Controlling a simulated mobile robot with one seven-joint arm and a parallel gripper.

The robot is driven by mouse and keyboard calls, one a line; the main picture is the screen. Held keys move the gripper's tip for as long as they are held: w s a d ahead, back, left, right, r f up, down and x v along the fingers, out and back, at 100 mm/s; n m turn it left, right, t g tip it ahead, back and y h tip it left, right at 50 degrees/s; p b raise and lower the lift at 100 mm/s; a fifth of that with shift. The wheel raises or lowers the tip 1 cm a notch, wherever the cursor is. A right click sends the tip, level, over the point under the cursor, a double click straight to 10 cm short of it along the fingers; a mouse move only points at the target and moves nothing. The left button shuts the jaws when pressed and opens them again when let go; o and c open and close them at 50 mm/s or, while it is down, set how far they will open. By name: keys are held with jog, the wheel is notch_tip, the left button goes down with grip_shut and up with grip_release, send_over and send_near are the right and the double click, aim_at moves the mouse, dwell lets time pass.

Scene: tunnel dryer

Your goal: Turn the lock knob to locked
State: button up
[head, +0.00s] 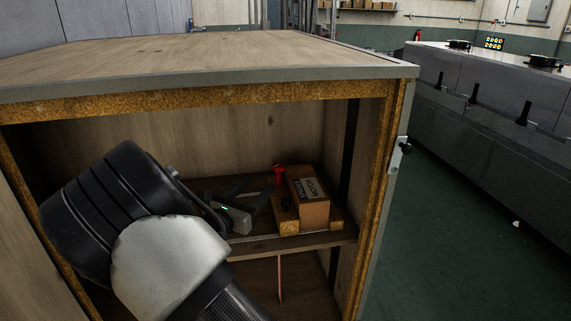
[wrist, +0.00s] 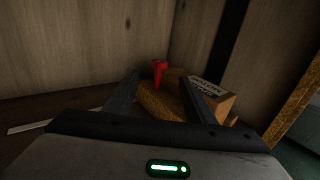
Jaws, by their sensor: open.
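A red knob-like handle (head: 278,170) stands upright on the shelf inside the wooden cabinet, just left of a labelled wooden box (head: 312,212). My gripper (head: 256,188) is open and empty, reaching into the cabinet just left of the red part. It also shows in the wrist view (wrist: 159,79). A small black knob (head: 406,148) sits on a metal plate outside the cabinet's right edge.
The cabinet's top (head: 200,50) overhangs my arm, and its right side wall (head: 381,190) is close beyond the box. The shelf's front edge (head: 315,242) runs below.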

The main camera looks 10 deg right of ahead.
aim_at(289, 172)
jog(key=x, duration=1.7)
jog(key=shift+w+d+b, duration=0.1)
jog(key=shift+b, duration=0.25)
jog(key=c, duration=1)
jog(key=shift+r+m+g+h+p, duration=0.1)
jog(key=shift+m+g+h+p, duration=0.2)
jog(key=shift+h, duration=0.1)
jog(key=shift+s+d+m+g+h+p, duration=0.15)
jog(key=shift+m+g+h+p, duration=0.1)
jog(key=shift+m+g+h, duration=0.2)
jog(key=shift+s+d+m+g+h+p, duration=0.1)
jog(key=shift+m+g+h+p, duration=0.1)
jog(key=shift+m+g+h, duration=0.2)
jog(key=m+g+h, duration=0.1)
jog(key=m+g, duration=0.1)
jog(key=m+g+h, duration=0.1)
jog(key=g, duration=0.1)
jog(key=shift+s+d+f+h+b, duration=0.2)
jog(key=shift+s+d+h+b, duration=0.1)
jog(key=shift+s+h+b, duration=0.1)
jog(key=shift+s+m+g, duration=0.1)
jog(key=shift+m+g, duration=0.15)
jog(key=shift+g, duration=0.2)
jog(key=shift+s+r, duration=0.1)
